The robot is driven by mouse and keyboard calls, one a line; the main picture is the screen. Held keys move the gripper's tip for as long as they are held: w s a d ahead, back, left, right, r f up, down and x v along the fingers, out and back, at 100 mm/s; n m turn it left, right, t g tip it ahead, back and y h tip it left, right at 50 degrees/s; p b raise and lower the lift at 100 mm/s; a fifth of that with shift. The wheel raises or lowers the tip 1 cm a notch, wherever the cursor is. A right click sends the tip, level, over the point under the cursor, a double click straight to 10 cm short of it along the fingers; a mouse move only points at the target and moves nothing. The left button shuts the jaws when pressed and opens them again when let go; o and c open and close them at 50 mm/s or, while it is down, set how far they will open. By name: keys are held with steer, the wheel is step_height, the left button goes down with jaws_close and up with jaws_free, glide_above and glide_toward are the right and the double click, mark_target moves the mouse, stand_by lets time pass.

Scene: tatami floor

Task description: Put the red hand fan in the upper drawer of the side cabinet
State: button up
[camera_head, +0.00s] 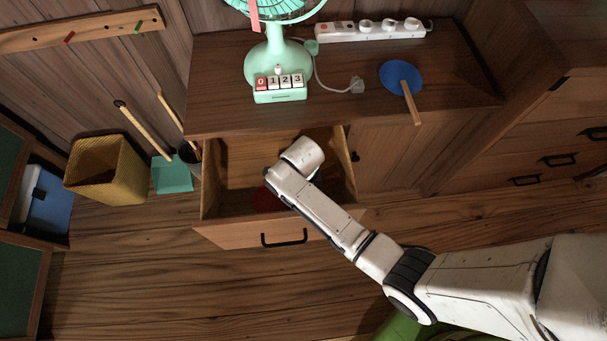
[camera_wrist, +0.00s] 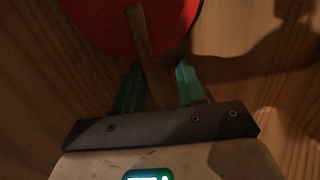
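The upper drawer (camera_head: 240,236) of the side cabinet (camera_head: 215,90) is pulled open. The red hand fan (camera_wrist: 100,25) lies in the drawer; only a small red patch of it (camera_head: 266,201) shows beside my arm in the head view. In the wrist view its wooden handle runs back between the green fingers of my gripper (camera_wrist: 160,78). The fingers stand apart, with a clear gap between the handle and the right finger. My gripper is down inside the drawer and is hidden behind my wrist in the head view.
A blue hand fan (camera_head: 398,75), a power strip (camera_head: 370,30) and a mint-green electric fan (camera_head: 277,60) are on the cabinet top, which overhangs the drawer. A yellow bin (camera_head: 105,170) and teal dustpan (camera_head: 172,175) stand left. The floor before the drawer is clear.

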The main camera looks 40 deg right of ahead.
step_height(320, 180, up, 12)
steer(key=p, duration=0.3)
steer(key=shift+s+a+r, duration=0.15)
steer(key=shift+s, duration=0.05)
